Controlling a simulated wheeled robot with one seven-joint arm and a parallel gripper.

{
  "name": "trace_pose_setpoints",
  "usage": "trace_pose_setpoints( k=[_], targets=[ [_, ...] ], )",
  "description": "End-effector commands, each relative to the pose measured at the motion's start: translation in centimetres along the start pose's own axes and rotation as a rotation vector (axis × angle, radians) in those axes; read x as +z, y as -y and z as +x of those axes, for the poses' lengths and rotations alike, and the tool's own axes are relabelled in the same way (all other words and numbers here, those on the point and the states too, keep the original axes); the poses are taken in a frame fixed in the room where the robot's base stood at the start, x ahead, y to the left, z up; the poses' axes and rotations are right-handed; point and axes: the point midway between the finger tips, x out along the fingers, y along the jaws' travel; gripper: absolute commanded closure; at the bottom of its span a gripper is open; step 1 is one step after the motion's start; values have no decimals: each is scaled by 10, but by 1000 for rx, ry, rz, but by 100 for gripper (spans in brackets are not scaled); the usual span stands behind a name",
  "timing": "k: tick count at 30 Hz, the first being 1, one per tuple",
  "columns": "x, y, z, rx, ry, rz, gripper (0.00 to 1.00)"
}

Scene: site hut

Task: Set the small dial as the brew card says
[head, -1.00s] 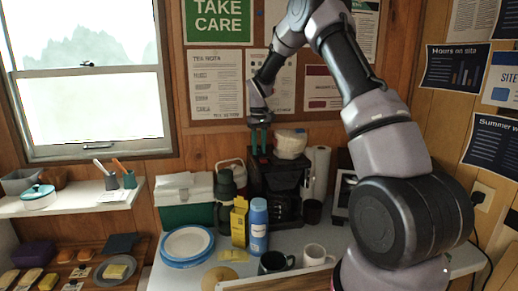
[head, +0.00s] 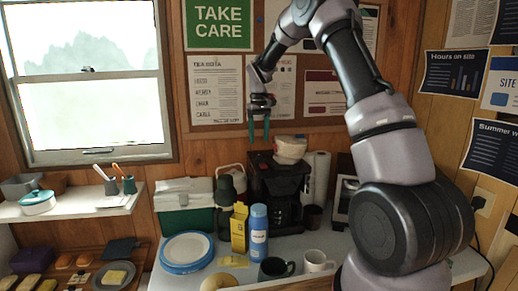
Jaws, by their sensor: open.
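A black coffee machine (head: 275,188) stands at the back of the counter, against the wood wall. The small dial cannot be made out on it at this size. My gripper (head: 258,138) hangs above the left part of the machine with its fingers pointing down. It is open and empty, clear of the machine's top. Sheets with small print are pinned on the board behind, one of them a white list (head: 217,90). I cannot tell which, if any, is the brew card.
A pale bowl-like thing (head: 290,149) sits on the machine. A blue bottle (head: 258,230), yellow carton (head: 239,228), dark flask (head: 225,195), dark mug (head: 275,268) and white mug (head: 317,261) crowd its front. A paper roll (head: 318,178) stands right; a green-and-white cooler (head: 185,207) stands left.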

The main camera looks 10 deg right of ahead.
Motion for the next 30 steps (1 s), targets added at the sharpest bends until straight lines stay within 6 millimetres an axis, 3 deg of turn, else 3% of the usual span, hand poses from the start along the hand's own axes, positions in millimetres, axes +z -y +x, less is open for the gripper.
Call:
trace_pose_setpoints(
  k=[3, 7, 21, 26, 30],
  targets=[
    [0, 0, -20, 0, -2, 0, 38],
    [0, 0, -33, 0, -1, 0, 38],
    [3, 0, -43, 0, -6, 5, 38],
    [27, 0, -74, -3, -52, 45, 38],
    [65, 2, -113, -13, -118, 107, 38]
  ],
)
